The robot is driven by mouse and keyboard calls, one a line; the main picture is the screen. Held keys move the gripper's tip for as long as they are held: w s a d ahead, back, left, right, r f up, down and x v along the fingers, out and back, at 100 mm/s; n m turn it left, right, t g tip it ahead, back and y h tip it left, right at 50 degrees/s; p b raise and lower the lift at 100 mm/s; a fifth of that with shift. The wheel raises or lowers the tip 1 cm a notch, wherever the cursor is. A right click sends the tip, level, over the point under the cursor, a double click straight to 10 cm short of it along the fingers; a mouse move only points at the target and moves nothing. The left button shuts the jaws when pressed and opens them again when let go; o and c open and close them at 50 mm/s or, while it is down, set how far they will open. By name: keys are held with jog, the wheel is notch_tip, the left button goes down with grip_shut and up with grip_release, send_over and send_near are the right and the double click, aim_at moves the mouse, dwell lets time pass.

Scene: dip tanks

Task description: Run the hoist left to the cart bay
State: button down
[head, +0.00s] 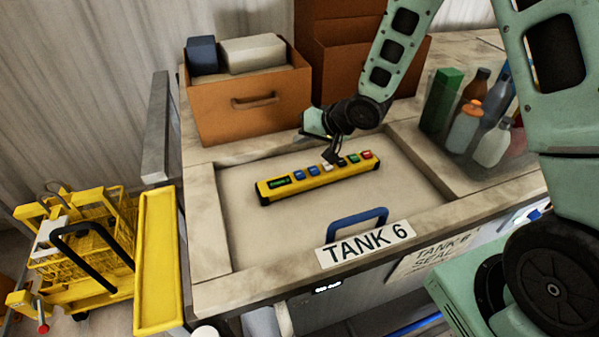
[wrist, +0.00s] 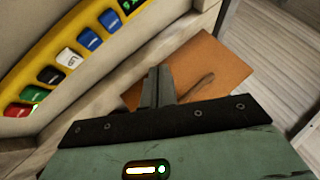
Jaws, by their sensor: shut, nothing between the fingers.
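The yellow pendant control (head: 318,182) lies on the pale Tank 6 lid. From left to right it has a dark display with green text (head: 279,182), two blue buttons, a white, a black, a green and a red button. In the wrist view the pendant (wrist: 62,40) runs along the upper left, its white button (wrist: 69,57) carrying lettering too small to read surely. My gripper (head: 331,156) is shut and empty, fingers pointing down near the white button. In the wrist view its fingertips (wrist: 160,70) appear right of the pendant; contact cannot be told.
A yellow wheeled cart with a wire basket (head: 85,255) stands at the left. An orange-brown box (head: 245,108) stands behind the lid. Several bottles (head: 480,120) stand at the right. A blue handle (head: 357,222) and a TANK 6 sign (head: 366,243) are in front.

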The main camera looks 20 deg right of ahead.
aim_at(303, 175)
jog(key=shift+f, duration=0.15)
notch_tip(303, 175, down, 8)
jog(key=b, duration=0.7)
jog(key=shift+f+b, duration=0.25)
jog(key=shift+b, duration=0.05)
jog(key=shift+f, duration=0.15)
dwell(1.4)
jog(key=shift+f, duration=0.25)
